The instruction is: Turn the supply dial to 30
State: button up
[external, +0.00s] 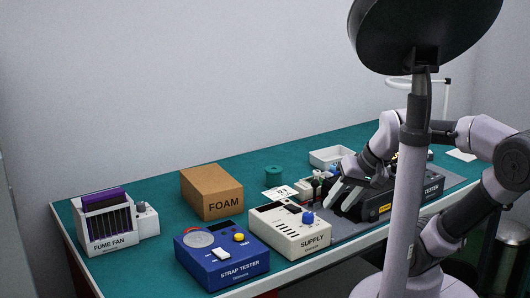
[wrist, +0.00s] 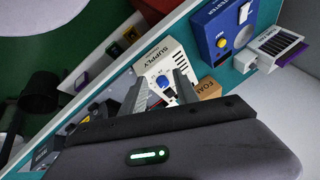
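The supply (external: 276,233) is a white box marked SUPPLY near the table's front edge. Its blue supply dial (external: 308,217) is on the top, at the right side. In the wrist view the supply (wrist: 172,57) is ahead, and the dial (wrist: 162,81) shows between the two fingers. The dial's pointer and scale are too small to read. My gripper (external: 338,199) is open and empty, above and to the right of the dial, apart from it. Its spread fingers also show in the wrist view (wrist: 161,76).
A blue strap tester (external: 222,262) stands left of the supply, with a cardboard FOAM box (external: 212,192) behind. A fume fan (external: 105,222) is at the far left. A black tester (external: 432,188) and small parts crowd the right. The green table (external: 165,238) is clear between fan and foam box.

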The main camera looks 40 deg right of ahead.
jog(key=shift+o, duration=1)
jog(key=w+r+n+g+p, duration=0.2)
jog(key=w+r+p, duration=0.3)
jog(key=r+p, duration=0.2)
jog(key=shift+r+g, duration=0.4)
jog(key=shift+r, duration=0.15)
notch_tip(320, 180, up, 4)
jog(key=n+g+h+p, duration=0.2)
jog(key=g+p, duration=0.2)
jog(key=p, duration=0.4)
send_over(308, 214)
jog(key=a, duration=0.1)
jog(key=w+a+f+n+g+h+p, duration=0.1)
jog(key=w+f+n+g+p, duration=0.3)
jog(key=w, duration=0.3)
jog(key=shift+m+t, duration=0.3)
jog(key=shift+m, duration=0.4)
jog(key=b+x, duration=0.5)
jog(key=x, duration=1.2)
jog(key=shift+d+f+b, duration=0.15)
jog(key=shift+f+b, duration=0.15)
grip_shut()
